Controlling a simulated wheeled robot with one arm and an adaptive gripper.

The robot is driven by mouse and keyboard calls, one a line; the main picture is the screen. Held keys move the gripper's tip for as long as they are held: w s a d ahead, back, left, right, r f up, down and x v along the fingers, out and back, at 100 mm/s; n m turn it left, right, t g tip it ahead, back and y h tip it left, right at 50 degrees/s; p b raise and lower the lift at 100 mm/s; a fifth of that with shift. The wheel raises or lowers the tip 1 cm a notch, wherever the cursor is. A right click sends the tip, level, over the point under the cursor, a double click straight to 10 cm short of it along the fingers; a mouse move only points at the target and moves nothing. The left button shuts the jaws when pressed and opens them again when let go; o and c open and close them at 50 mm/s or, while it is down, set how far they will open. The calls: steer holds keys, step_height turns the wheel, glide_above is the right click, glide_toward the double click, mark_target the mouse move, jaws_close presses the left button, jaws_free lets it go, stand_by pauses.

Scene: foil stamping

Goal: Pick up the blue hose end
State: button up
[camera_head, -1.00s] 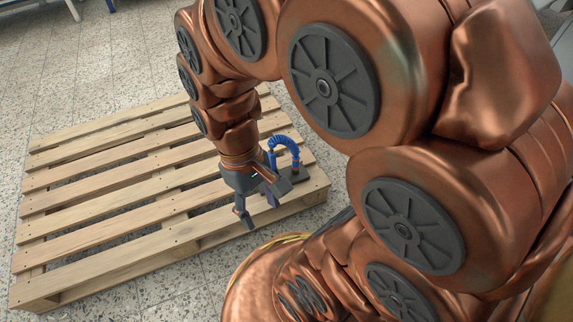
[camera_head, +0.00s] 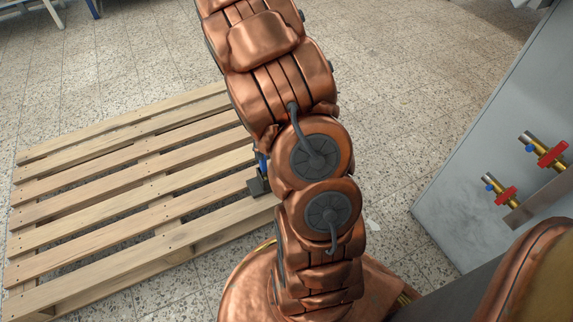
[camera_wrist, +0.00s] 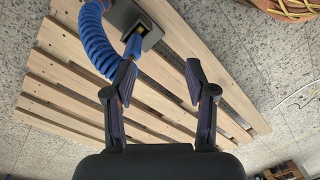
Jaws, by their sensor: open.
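The blue coiled hose (camera_wrist: 97,45) arches at the upper left of the wrist view. Its blue end (camera_wrist: 132,47) stands at a dark block (camera_wrist: 122,14) on the wooden pallet. My gripper (camera_wrist: 160,80) is open and empty, with its two dark fingers apart. The left finger overlaps the lower part of the blue hose end in the picture; I cannot tell whether they touch. In the head view only a sliver of blue hose (camera_head: 262,160) and the dark block (camera_head: 258,187) show beside my arm, which hides my gripper.
The slatted pallet (camera_head: 110,180) lies on a speckled tile floor. A grey metal cabinet (camera_head: 480,150) with red-handled valves (camera_head: 551,154) stands at the right.

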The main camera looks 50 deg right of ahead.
steer(key=d+f+n, duration=0.1)
steer(key=d+f, duration=0.2)
steer(key=d+f+n, duration=0.1)
steer(key=d+f, duration=0.3)
steer(key=w+d+f, duration=0.1)
steer(key=d+f, duration=0.2)
steer(key=f, duration=0.1)
steer(key=shift+d+f+n+t, duration=0.2)
steer(key=shift+d+n+t, duration=0.1)
steer(key=shift+n, duration=0.1)
steer(key=shift+s+d+f+b, duration=0.1)
steer(key=shift+f+b, duration=0.65)
steer(key=shift+f, duration=1.3)
steer(key=shift+s+f+b, duration=0.1)
steer(key=shift+f+b, duration=0.6)
steer(key=shift+f, duration=1.3)
jaws_close()
